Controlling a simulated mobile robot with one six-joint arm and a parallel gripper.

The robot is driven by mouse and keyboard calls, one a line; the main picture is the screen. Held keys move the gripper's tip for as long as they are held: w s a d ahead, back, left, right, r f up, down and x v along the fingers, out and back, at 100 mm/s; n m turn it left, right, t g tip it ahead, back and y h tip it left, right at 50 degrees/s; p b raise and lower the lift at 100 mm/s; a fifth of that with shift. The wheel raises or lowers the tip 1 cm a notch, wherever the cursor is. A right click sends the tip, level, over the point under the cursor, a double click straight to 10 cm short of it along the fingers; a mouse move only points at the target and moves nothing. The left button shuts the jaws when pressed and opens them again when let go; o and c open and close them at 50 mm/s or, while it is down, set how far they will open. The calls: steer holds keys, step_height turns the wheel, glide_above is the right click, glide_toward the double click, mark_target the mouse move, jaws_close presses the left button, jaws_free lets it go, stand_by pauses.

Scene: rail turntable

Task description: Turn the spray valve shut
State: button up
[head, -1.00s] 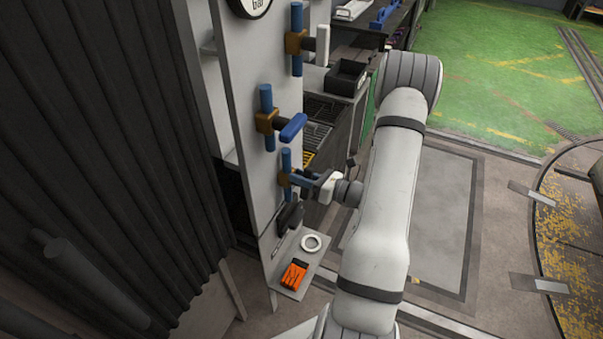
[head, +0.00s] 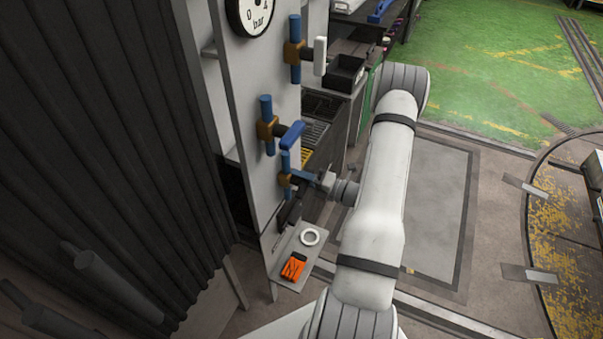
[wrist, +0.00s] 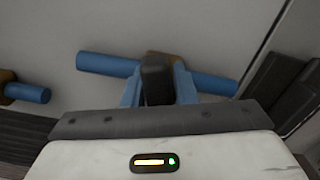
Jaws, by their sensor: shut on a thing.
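The lowest valve on the grey panel has a blue pipe (head: 285,160) and a brass body (head: 286,182). My gripper (head: 308,177) reaches it from the right in the head view and hides most of its handle. In the wrist view, a dark handle (wrist: 156,78) stands between the two blue fingers of my gripper (wrist: 158,88), which are shut on it. Behind it are the brass body (wrist: 178,60) and the blue pipe (wrist: 108,64), running across the picture. The handle appears crosswise to the pipe there. No label marks which valve is the spray valve.
Above on the panel (head: 240,110) are a valve with a blue handle (head: 292,135), one with a white handle (head: 320,55) and a gauge (head: 250,12). A small shelf (head: 292,252) below holds a white ring (head: 310,236) and an orange item (head: 292,268). Dark corrugated sheeting fills the left.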

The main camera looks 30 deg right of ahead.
steer(key=shift+f+m+p, duration=0.25)
steer(key=shift+m+p, duration=0.3)
steer(key=shift+m, duration=1.05)
steer(key=o, duration=0.9)
steer(key=shift+s+d, duration=0.1)
steer(key=shift+d, duration=0.05)
steer(key=b+v, duration=0.1)
steer(key=v, duration=0.6)
steer(key=shift+s+d+b, duration=0.15)
steer(key=shift+s+b, duration=0.1)
steer(key=shift+b, duration=0.05)
